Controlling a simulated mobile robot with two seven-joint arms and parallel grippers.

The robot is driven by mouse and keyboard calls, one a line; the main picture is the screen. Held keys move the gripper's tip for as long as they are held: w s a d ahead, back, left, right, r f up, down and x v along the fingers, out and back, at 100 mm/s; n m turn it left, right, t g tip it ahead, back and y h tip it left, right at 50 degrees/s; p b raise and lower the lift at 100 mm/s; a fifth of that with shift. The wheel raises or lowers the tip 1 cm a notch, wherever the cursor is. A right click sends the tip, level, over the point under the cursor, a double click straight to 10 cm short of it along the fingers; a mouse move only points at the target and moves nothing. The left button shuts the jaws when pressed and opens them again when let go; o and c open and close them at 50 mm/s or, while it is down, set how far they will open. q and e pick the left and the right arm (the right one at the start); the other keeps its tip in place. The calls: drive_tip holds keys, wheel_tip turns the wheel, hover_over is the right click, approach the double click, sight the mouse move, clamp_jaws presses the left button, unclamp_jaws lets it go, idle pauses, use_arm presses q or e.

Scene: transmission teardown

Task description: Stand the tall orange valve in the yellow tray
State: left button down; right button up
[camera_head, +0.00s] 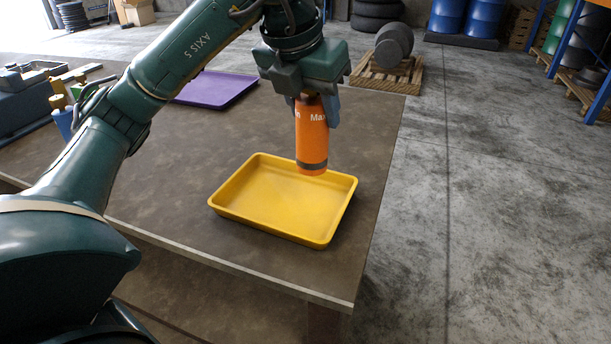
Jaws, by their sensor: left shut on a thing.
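The tall orange valve (312,140) is an upright orange cylinder with a dark band near its bottom and white lettering. My left gripper (315,101) is shut on its upper part, with the fingers pointing down. The valve's lower end shows in front of the far right part of the yellow tray (230,212). From this one view I cannot tell how far its bottom is above the tray floor. The yellow tray is a shallow rectangle lying near the table's right front corner, and its visible floor is empty. My right gripper is not in view.
A purple tray (216,88) lies on the brown table (180,190) behind my left arm. Blue and yellow parts (62,105) stand at the table's left. The table's right edge is close to the yellow tray. A wooden pallet (388,76) sits on the floor beyond.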

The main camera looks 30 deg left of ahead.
sight(311, 160)
use_arm(q)
drive_tip(key=f, duration=0.4)
drive_tip(key=shift+s+f+b, duration=0.2)
drive_tip(key=shift+b, duration=0.1)
drive_tip(key=shift+f, duration=0.85)
wheel_tip(311, 160, down, 3)
drive_tip(key=shift+w+r, duration=0.1)
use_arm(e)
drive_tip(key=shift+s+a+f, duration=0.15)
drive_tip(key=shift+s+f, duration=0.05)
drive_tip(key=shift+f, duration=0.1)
use_arm(q)
drive_tip(key=c, duration=0.7)
unclamp_jaws()
drive_tip(key=shift+c, duration=0.2)
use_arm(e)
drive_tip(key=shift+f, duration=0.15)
